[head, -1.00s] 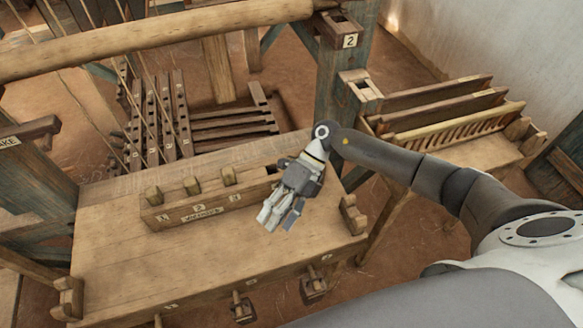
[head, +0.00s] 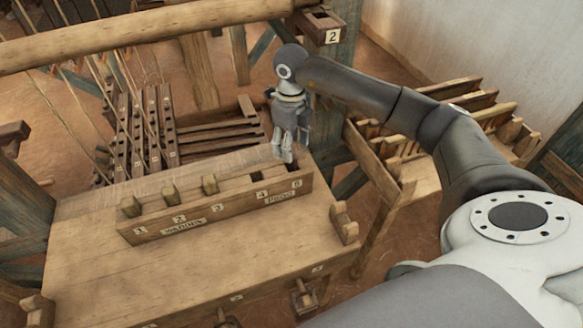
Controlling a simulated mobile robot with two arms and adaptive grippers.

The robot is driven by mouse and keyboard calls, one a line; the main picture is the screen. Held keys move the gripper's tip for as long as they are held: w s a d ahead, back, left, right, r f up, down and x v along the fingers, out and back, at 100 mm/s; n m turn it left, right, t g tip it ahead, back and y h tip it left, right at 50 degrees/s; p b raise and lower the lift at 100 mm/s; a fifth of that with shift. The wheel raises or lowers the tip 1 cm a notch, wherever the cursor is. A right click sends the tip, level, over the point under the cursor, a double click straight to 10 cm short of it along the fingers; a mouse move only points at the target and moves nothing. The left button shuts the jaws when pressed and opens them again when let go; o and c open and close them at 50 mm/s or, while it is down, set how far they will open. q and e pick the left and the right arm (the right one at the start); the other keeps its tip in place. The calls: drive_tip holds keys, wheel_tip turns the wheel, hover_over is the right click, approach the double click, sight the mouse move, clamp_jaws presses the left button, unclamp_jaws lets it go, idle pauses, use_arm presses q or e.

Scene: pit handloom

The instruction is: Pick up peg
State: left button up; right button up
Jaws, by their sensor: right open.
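A long wooden block (head: 225,211) with numbered slots lies on the bench. The slot above label 4 (head: 257,177) looks dark and empty. My right gripper (head: 285,156) is open and points down over the block's right end, near the last slot. It hides part of that end, and I cannot tell whether it touches anything. My left gripper is out of view.
The wooden bench top (head: 120,275) is clear in front of the block. A thick round beam (head: 140,35) crosses above and behind. A slotted wooden rack (head: 480,105) stands at the right, partly behind my arm. Dark treadles (head: 215,137) lie beyond the bench.

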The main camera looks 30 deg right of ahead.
drive_tip(key=shift+f, duration=0.45)
wheel_tip(320, 180, down, 4)
drive_tip(key=shift+f+p, duration=0.2)
drive_tip(key=shift+p, duration=0.45)
drive_tip(key=shift+s, duration=0.1)
drive_tip(key=shift+c, duration=0.3)
drive_tip(key=c, duration=1.1)
drive_tip(key=shift+r, duration=0.15)
